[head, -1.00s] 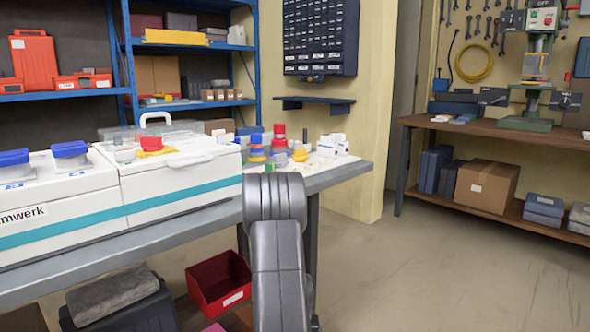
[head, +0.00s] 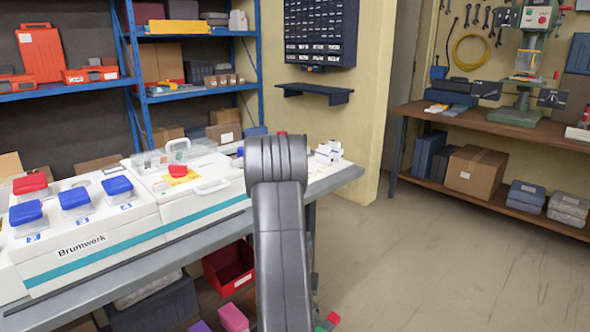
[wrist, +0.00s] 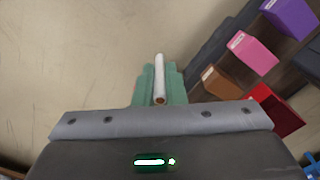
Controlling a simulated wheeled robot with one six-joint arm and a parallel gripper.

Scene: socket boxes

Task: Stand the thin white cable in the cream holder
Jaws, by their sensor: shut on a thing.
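The thin white cable (wrist: 159,70) shows in the wrist view as a short pale rod with a brownish near end. My gripper (wrist: 160,92) is shut on it, with green finger pads on both sides. The cable points away from the wrist, over bare floor. In the head view my dark arm stands in front of the bench, and I cannot make out the fingers or the cable there. I cannot pick out the cream holder in either view; the arm hides part of the bench top.
The grey bench (head: 130,284) carries a white Brumwerk unit (head: 110,235) with blue caps and small white items (head: 328,152) at its right end. A red bin (head: 228,268) sits below. A wooden workbench (head: 490,122) stands at the right. The floor between is clear.

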